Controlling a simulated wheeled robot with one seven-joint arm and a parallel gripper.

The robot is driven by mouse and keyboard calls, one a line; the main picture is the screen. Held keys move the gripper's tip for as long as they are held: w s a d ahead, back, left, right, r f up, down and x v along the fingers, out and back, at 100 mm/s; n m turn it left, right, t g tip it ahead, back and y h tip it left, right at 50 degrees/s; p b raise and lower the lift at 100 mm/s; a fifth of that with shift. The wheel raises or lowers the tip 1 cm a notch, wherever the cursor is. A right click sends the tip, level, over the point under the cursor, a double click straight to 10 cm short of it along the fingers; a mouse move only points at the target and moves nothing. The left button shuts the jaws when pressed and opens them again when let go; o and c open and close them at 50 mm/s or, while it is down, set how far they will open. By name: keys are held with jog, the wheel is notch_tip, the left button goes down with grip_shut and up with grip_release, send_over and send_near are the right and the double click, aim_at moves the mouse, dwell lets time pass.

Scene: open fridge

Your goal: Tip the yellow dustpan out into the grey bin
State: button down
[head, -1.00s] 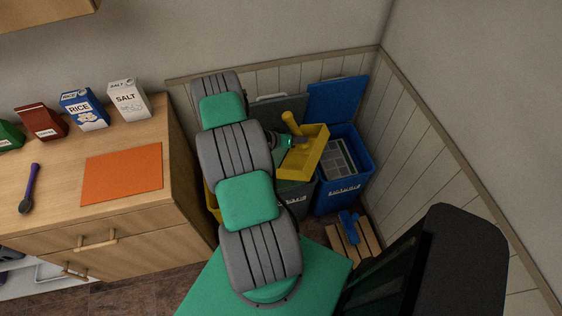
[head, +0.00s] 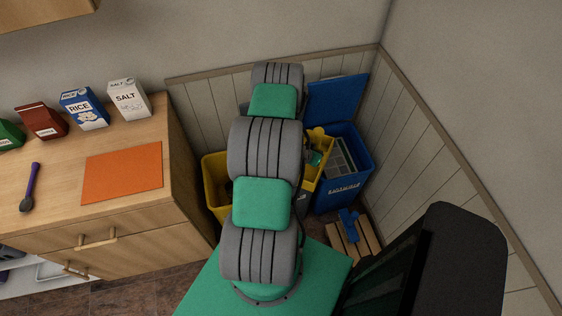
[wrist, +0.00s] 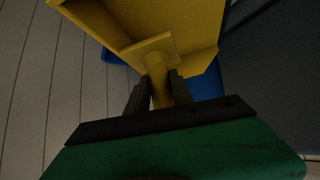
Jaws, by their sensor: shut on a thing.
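My gripper (wrist: 158,82) is shut on the handle of the yellow dustpan (wrist: 190,22) in the wrist view. In the head view my arm hides most of the gripper and part of the dustpan (head: 325,165). The grey bin (head: 302,203) is almost wholly hidden behind my arm, between the yellow and blue bins. I cannot see into it.
The blue bin (head: 345,195) with its lid up stands close right of the dustpan. A yellow bin (head: 213,180) stands left. The counter (head: 130,135) is at left; panelled walls enclose the corner.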

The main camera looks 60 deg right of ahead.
jog(key=shift+w, duration=0.1)
jog(key=shift+f, duration=0.15)
jog(key=shift+s, duration=0.2)
jog(key=shift+s+a+r, duration=0.1)
jog(key=shift+a+r, duration=0.1)
jog(key=shift+r, duration=0.15)
jog(key=a+p, duration=0.1)
jog(key=s+a+r, duration=0.1)
jog(key=s+a+r+p, duration=0.1)
jog(key=a, duration=0.1)
jog(key=shift+s+r+p, duration=0.1)
jog(key=shift+r+p, duration=0.15)
jog(key=shift+p, duration=0.1)
